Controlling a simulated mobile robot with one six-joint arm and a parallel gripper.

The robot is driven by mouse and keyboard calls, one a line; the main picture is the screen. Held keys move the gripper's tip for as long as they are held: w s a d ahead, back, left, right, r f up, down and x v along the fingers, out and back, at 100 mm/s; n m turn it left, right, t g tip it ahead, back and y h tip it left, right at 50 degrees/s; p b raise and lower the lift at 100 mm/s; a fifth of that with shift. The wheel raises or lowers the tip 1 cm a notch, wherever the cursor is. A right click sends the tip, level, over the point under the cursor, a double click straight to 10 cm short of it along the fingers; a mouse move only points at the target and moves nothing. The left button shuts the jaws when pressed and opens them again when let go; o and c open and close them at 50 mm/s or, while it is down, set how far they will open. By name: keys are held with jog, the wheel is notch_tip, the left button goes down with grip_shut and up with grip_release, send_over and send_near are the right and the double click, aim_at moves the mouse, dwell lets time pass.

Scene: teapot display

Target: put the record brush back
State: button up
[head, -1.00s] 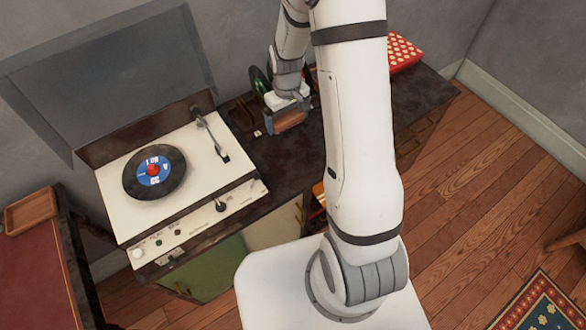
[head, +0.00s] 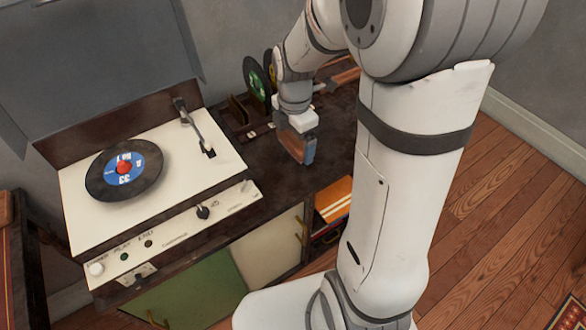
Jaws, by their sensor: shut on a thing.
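My gripper (head: 302,157) points down over the dark cabinet top, right of the record player. It is shut on a brown wooden block, which looks like the record brush (head: 291,143). The brush is partly hidden by the gripper's fingers, and I cannot tell whether its lower end touches the cabinet top. A dark wooden holder with slots (head: 238,112) stands behind and to the left of the gripper. Records stand upright there, one with a green label (head: 256,82). I cannot tell which spot there belongs to the brush.
The cream record player (head: 80,205) fills the left of the cabinet, with a blue-labelled record (head: 125,170) on it and its grey lid (head: 100,60) raised. My arm hides the cabinet's right end. Some bare dark top (head: 262,165) lies between player and gripper.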

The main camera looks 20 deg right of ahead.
aim_at(294, 169)
notch_tip(294, 169, down, 8)
jog(key=shift+r+b, duration=0.1)
jog(key=shift+b, duration=0.4)
jog(key=shift+f, duration=0.2)
jog(key=o, duration=0.5)
jog(key=shift+o, duration=0.4)
